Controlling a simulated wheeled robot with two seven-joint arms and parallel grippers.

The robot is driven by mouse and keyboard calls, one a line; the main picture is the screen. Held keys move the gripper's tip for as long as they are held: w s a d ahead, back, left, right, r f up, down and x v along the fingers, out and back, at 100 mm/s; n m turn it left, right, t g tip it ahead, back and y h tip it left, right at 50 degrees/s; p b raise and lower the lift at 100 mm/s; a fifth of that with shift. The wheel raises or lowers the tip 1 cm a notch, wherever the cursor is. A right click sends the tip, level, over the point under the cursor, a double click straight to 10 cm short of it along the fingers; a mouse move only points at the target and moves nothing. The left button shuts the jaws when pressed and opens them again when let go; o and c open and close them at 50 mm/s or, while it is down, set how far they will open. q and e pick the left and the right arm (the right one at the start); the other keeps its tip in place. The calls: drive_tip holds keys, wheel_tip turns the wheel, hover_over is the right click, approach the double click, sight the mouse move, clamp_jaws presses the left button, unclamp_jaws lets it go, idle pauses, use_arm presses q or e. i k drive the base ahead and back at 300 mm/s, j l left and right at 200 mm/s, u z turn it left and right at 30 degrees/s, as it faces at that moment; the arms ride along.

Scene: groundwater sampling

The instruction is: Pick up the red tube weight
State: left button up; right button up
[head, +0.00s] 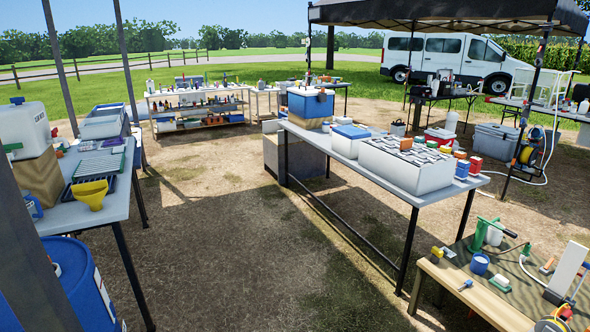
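I cannot make out a red tube weight for certain. A small red block-like item (475,164) stands at the right end of the middle table (440,196), beside a blue one (462,169); its exact kind is too small to tell. Neither of my grippers shows in the head view.
A white box with several compartments (385,172) and a blue-and-white cooler (310,106) stand on the middle table. A left table (85,212) holds a yellow funnel (90,195). A wooden bench (455,287) stands front right. Open dirt ground (235,240) lies between the tables.

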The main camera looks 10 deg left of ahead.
sight(82, 149)
drive_tip(key=i+l, duration=0.1)
drive_tip(key=i, duration=0.45)
drive_tip(key=i+l, duration=0.15)
drive_tip(key=i, duration=0.4)
drive_tip(key=i+j+u, duration=0.2)
drive_tip(key=i+u, duration=0.2)
drive_tip(key=i, duration=0.2)
drive_tip(key=i+u, duration=0.4)
drive_tip(key=i, duration=0.25)
drive_tip(key=i+l+u, duration=0.2)
drive_tip(key=i+u, duration=0.2)
drive_tip(key=i, duration=0.2)
drive_tip(key=i+j+u, duration=0.1)
drive_tip(key=i+u, duration=0.4)
drive_tip(key=i, duration=0.45)
drive_tip(key=i+l+u, duration=0.2)
drive_tip(key=i+u, duration=0.25)
drive_tip(key=i, duration=0.5)
